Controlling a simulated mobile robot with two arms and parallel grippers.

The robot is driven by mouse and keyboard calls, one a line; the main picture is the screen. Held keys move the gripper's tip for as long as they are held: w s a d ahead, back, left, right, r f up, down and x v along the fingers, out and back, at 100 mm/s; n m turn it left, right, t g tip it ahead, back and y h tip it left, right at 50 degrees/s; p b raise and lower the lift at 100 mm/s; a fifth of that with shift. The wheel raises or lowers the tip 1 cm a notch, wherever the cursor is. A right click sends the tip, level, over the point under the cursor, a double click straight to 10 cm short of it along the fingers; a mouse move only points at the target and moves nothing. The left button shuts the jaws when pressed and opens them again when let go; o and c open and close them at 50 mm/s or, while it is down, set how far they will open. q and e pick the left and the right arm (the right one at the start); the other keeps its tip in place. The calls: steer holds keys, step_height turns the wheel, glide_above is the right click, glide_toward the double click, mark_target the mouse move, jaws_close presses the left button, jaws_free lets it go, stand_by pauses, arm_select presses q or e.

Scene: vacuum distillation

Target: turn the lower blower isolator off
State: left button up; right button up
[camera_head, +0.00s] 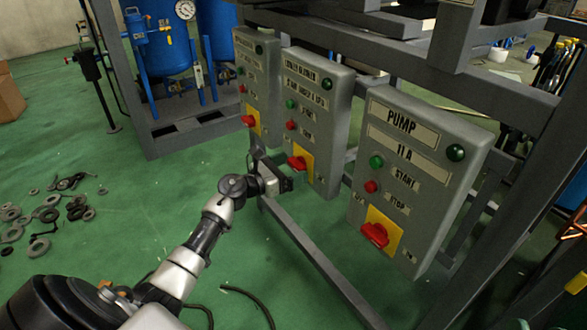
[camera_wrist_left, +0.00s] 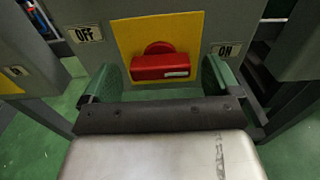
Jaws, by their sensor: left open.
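The lower blower panel (camera_head: 318,95) is the middle of three grey boxes in the head view. Its isolator is a red knob (camera_head: 297,163) on a yellow plate near the bottom. In the left wrist view the red knob (camera_wrist_left: 160,67) has its bar lying about level, with an OFF label (camera_wrist_left: 85,34) to the left and an ON label (camera_wrist_left: 226,50) to the right. My left gripper (camera_head: 288,178) is open just in front of the knob. Its green-padded fingers stand left and right of the bar, apart from it. My right gripper is not in view.
The pump panel (camera_head: 425,150) with its own red knob (camera_head: 375,234) stands to the right. Another panel (camera_head: 258,85) stands to the left. A grey frame rail (camera_head: 315,262) runs low in front. Loose dark rings (camera_head: 45,215) lie on the green floor at left.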

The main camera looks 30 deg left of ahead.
arm_select(q)
steer(key=shift+w+d, duration=0.2)
steer(key=shift+w, duration=0.35)
